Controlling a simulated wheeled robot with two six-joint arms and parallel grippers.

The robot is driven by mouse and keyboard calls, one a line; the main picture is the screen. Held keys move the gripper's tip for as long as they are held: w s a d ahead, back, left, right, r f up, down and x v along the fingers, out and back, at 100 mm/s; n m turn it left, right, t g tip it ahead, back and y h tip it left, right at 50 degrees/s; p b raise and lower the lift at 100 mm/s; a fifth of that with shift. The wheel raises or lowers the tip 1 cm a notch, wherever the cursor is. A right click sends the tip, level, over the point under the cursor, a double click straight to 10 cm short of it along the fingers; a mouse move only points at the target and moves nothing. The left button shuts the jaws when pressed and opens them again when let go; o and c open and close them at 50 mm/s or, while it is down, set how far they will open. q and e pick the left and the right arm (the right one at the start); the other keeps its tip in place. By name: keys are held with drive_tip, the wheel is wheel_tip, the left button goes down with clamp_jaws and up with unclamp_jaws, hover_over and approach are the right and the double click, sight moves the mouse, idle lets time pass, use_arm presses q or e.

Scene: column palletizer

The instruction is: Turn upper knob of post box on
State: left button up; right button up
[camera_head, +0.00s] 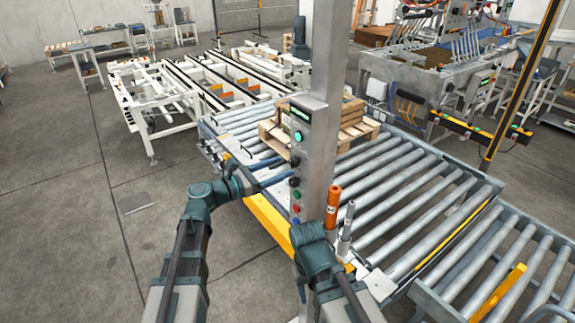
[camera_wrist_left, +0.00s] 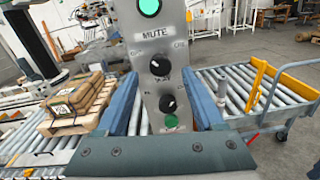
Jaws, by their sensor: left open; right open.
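The post box (camera_head: 304,170) is a tall grey panel on a metal post. It also fills the middle of the left wrist view (camera_wrist_left: 150,28), with a MUTE label. The black upper knob (camera_wrist_left: 160,66) sits below that label, its white mark toward upper left. It shows small in the head view (camera_head: 294,162). A similar lower knob (camera_wrist_left: 168,103) sits above a green button (camera_wrist_left: 172,121). My left gripper (camera_head: 282,171) is open before the panel. Its blue fingers lie either side of the lower knob, apart from both knobs. My right gripper (camera_head: 312,238) is low beside the post, its fingertips hidden.
A roller conveyor (camera_head: 400,190) runs behind the post, with boxes on a wooden pallet (camera_head: 278,138). An orange cylinder (camera_head: 333,207) stands just right of the post. Grey floor (camera_head: 90,215) at left is clear.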

sight(291, 164)
use_arm(q)
drive_tip(key=shift+x, duration=1.65)
drive_tip(key=shift+c, duration=0.2)
clamp_jaws()
